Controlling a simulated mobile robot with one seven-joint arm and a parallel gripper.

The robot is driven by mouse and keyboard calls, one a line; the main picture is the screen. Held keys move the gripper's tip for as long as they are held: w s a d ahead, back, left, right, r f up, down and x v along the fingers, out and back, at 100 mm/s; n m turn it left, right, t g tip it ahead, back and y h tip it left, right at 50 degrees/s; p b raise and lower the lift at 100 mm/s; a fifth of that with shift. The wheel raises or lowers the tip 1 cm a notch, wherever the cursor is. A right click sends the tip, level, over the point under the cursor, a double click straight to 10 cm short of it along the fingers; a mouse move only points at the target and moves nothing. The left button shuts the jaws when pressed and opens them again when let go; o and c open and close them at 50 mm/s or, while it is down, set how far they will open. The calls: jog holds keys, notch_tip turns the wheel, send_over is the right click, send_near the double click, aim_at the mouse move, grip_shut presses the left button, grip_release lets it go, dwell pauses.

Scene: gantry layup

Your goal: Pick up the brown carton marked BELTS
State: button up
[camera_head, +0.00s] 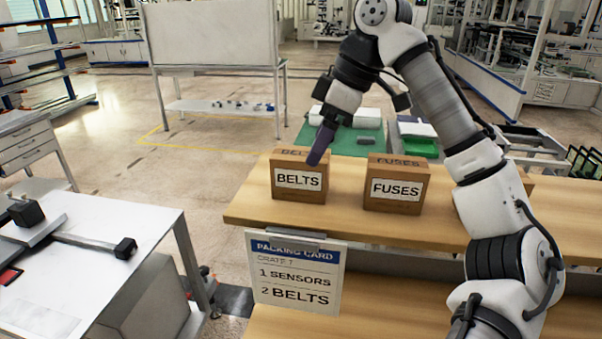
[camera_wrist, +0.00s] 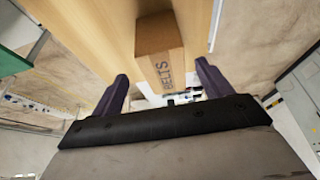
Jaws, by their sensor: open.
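The brown carton marked BELTS (camera_head: 299,180) stands upright at the left end of a wooden table top (camera_head: 345,218), its white label facing me. In the wrist view the BELTS carton (camera_wrist: 158,55) shows between and beyond the two dark purple fingers. My gripper (camera_head: 319,157) is open and empty, and in the head view a finger overlaps the carton's upper right edge. The gripper also shows in the wrist view (camera_wrist: 162,88). I cannot tell whether a finger touches the carton.
A brown FUSES carton (camera_head: 397,186) stands to the right of the BELTS carton, with a gap between. Another carton is partly hidden behind my arm. A packing card (camera_head: 295,275) hangs on the table's front. A white table (camera_head: 75,265) stands at the left.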

aim_at(297, 171)
jog(key=x, duration=0.2)
jog(key=shift+a+f, duration=0.25)
jog(key=shift+f, duration=0.1)
jog(key=a+f+p, duration=0.2)
jog(key=a+f, duration=0.1)
jog(key=shift+w+f, duration=0.15)
jog(key=shift+f, duration=0.6)
jog(key=shift+c, duration=0.2)
jog(key=c, duration=1.2)
